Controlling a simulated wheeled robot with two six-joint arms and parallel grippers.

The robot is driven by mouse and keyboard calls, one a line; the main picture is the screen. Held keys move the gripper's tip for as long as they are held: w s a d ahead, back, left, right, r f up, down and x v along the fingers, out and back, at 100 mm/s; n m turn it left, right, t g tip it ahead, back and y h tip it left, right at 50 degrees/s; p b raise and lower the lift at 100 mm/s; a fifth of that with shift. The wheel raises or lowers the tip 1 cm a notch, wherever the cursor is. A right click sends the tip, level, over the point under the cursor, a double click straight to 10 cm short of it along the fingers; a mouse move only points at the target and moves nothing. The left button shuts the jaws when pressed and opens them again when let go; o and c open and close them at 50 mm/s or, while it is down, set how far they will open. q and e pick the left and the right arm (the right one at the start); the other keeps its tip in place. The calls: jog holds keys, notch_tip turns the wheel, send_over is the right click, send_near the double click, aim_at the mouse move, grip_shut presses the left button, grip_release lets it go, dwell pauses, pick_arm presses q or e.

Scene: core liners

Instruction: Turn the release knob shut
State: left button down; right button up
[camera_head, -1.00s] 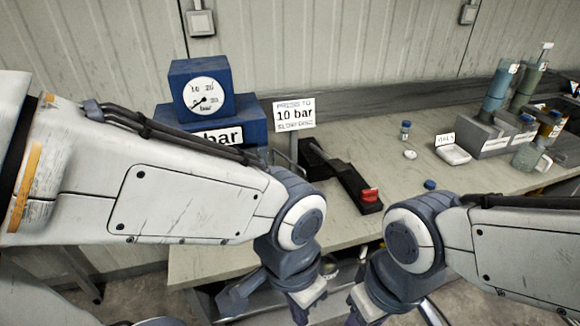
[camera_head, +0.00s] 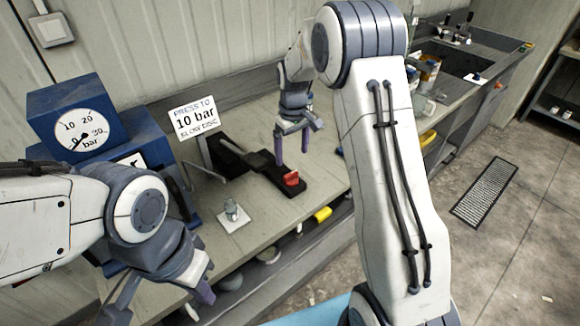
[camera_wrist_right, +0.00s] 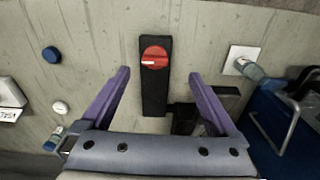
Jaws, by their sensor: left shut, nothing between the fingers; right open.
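The red release knob (camera_head: 291,178) sits on the front end of a black base (camera_head: 262,172) on the bench. In the right wrist view the knob (camera_wrist_right: 154,57) is round, with a pale line lying roughly crosswise to its black bar (camera_wrist_right: 154,98). My right gripper (camera_head: 293,157) is open, pointing down above the base close to the knob; its purple fingers (camera_wrist_right: 158,76) appear on either side of the bar, with nothing between them. My left gripper (camera_head: 205,291) is shut and empty near the bench's front edge at lower left. Its fingertips are partly hidden.
A blue press with a bar gauge (camera_head: 82,131) stands at left, needle near 0. A sign reading 10 bar (camera_head: 194,118) stands behind the base. A blue cap (camera_wrist_right: 51,54) lies on the bench.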

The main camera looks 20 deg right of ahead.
aim_at(291, 173)
jog(key=shift+n, duration=0.3)
jog(key=f+p, duration=0.1)
jog(key=f, duration=0.2)
jog(key=w+f+p, duration=0.1)
jog(key=f, duration=0.2)
jog(key=w+f+p, duration=0.1)
jog(key=f, duration=0.3)
jog(key=shift+w+d, duration=0.15)
jog(key=shift+d, duration=0.05)
jog(key=shift+f, duration=0.7)
jog(key=shift+w, duration=0.1)
jog(key=c, duration=1.4)
